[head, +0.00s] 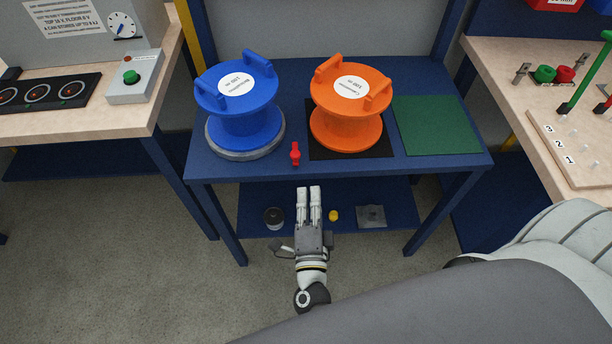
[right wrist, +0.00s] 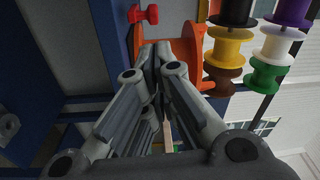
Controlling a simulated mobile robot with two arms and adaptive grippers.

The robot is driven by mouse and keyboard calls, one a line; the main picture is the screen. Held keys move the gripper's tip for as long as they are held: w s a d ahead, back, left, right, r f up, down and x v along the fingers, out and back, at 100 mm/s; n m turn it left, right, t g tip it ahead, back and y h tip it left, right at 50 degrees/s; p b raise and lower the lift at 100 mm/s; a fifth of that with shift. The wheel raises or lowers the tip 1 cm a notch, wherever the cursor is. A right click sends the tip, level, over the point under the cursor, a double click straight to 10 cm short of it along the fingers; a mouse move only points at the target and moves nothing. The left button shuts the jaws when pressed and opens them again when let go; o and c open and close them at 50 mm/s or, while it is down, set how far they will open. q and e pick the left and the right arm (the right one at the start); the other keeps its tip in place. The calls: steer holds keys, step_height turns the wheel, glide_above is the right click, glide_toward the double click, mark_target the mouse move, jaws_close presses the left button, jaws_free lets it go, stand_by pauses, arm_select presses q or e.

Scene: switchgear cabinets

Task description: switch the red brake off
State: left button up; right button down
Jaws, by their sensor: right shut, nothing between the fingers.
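The red brake (head: 295,153) is a small red handle at the front edge of the blue table, between the blue spool (head: 240,105) and the orange spool (head: 350,115). It also shows at the top of the right wrist view (right wrist: 145,14). My right gripper (head: 309,189) points at the table's front edge, just below and slightly right of the brake in the head view. Its fingers are together and empty, apart from the brake. In the right wrist view its fingertips (right wrist: 154,46) are below the brake. My left gripper is not in view.
The blue spool sits on a grey round disc (head: 217,147); the orange one stands on a black mat (head: 387,146). A green mat (head: 437,127) lies at right. Small items, including a yellow one (head: 333,215), lie on the lower shelf. Benches stand left and right.

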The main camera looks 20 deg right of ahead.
steer(key=shift+v, duration=1.35)
steer(key=shift+d, duration=0.15)
steer(key=s+a+f+n+g+y, duration=0.25)
steer(key=f+n, duration=0.25)
steer(key=f, duration=0.5)
steer(key=s+a+f+n+g+y, duration=0.1)
steer(key=s+f+n+g+y, duration=0.1)
steer(key=s+f+n+y, duration=0.5)
steer(key=a+f+n+g, duration=0.15)
steer(key=f+n, duration=0.25)
steer(key=f, duration=0.8)
steer(key=s+d+f+n+g+h, duration=0.1)
steer(key=s+d+f+n+g, duration=0.2)
steer(key=s, duration=0.7)
steer(key=s+d+f+n+g+h, duration=0.1)
steer(key=s+d+f+n+g, duration=0.2)
steer(key=s+d+f+g, duration=0.4)
steer(key=s+d+f, duration=0.3)
steer(key=s+f, duration=0.1)
steer(key=f, duration=0.1)
steer(key=shift+s+n, duration=0.2)
steer(key=shift+n, duration=0.2)
steer(key=shift+h, duration=0.25)
